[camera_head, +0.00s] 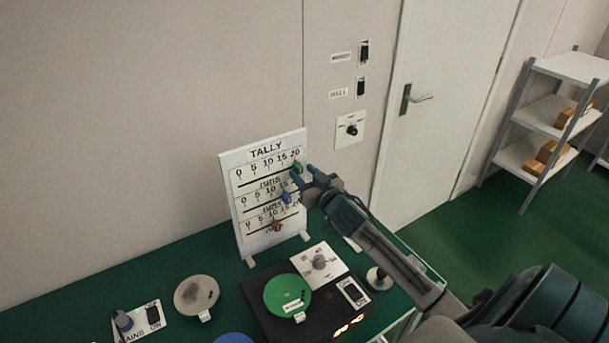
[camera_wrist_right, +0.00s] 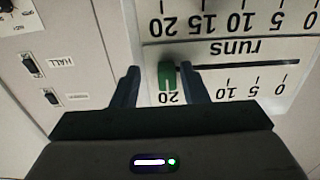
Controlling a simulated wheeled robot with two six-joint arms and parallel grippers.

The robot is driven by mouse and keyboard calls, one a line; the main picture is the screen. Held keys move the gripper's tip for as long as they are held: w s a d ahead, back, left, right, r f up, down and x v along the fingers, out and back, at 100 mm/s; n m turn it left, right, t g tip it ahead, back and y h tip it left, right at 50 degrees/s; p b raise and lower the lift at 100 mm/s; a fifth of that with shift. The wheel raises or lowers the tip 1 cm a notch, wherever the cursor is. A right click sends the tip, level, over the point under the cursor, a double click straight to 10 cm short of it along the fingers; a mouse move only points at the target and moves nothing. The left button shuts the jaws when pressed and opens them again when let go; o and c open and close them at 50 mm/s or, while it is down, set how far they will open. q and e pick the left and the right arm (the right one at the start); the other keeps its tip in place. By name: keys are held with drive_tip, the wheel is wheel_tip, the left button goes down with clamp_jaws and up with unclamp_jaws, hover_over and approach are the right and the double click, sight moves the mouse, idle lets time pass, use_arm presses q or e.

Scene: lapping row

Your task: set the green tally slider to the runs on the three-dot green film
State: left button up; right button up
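The white tally board (camera_head: 236,190) stands upright on the green bench with three scales. The green slider (camera_head: 298,168) is on the top scale, at the 20 mark; it also shows in the right wrist view (camera_wrist_right: 167,76). The blue slider (camera_head: 287,197) is on the middle scale and the brown slider (camera_head: 276,226) on the bottom one. My right gripper (camera_head: 304,174) is open at the board. In the right wrist view its fingers (camera_wrist_right: 158,84) are on either side of the green slider, with a gap on the left. My left gripper is not in view.
The dark machine (camera_head: 262,311) has a dial (camera_head: 320,262) and a switch. A grey disc (camera_head: 190,297), a blue disc (camera_head: 233,338) and a mains switch plate (camera_head: 136,322) are on the bench. Wall switches (camera_head: 361,86) and a door (camera_head: 430,130) are behind; shelves (camera_head: 540,115) stand right.

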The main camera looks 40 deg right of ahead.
drive_tip(key=shift+a, duration=0.1)
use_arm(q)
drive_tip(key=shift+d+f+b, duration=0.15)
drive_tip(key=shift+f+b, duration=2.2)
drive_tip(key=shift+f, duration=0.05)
use_arm(e)
drive_tip(key=s, duration=1)
drive_tip(key=shift+s+a, duration=0.25)
drive_tip(key=shift+s, duration=0.15)
